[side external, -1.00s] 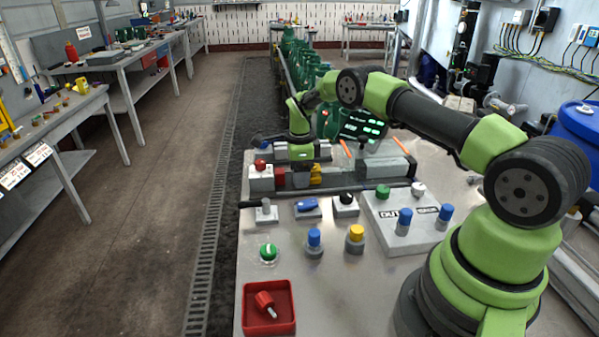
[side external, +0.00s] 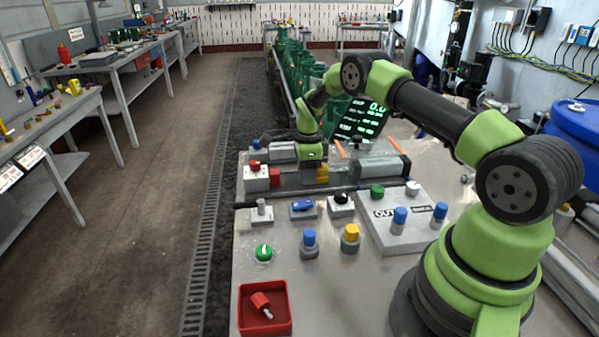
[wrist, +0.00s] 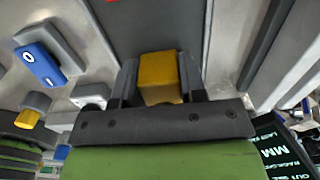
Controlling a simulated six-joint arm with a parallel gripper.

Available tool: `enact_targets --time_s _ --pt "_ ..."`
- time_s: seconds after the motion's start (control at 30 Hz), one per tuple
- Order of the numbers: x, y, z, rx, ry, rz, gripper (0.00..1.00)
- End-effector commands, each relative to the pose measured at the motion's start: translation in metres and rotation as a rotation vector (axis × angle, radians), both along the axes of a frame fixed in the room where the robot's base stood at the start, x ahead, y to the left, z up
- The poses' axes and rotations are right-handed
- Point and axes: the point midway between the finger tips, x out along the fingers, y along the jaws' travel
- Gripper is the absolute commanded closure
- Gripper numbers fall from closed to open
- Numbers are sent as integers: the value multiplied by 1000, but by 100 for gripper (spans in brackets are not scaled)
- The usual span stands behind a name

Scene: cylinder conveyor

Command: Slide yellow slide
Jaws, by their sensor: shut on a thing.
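The yellow slide (wrist: 160,77) is a yellow block between the two dark fingers of my gripper (wrist: 158,88) in the wrist view. The fingers are shut on it. In the side view my gripper (side external: 312,165) points down over the slide rail at the back of the table, and a part of the yellow slide (side external: 322,172) shows beside it. The rest of the slide is hidden behind the gripper.
A red block (side external: 274,177) and a white box with a red knob (side external: 256,172) stand just left of my gripper. Several knobs, including a blue switch (side external: 303,205), stand in front. A red tray (side external: 282,290) holds a red-handled part. Green cylinders (side external: 300,70) line up behind.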

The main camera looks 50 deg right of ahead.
Motion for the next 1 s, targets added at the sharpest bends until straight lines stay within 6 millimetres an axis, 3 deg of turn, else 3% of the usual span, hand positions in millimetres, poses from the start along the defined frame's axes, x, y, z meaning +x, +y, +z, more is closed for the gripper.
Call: enact_targets --time_s 0.23,0.27,0.37,0.73,1.0 --pt "-4 -4 0 -3 13 -2 100" --pt "-5 -4 0 -3 13 -2 57" --pt "-4 -4 0 -4 12 -1 36" --pt "-2 -3 7 -3 6 -1 36" --pt "-2 -3 58 -5 4 -1 36"
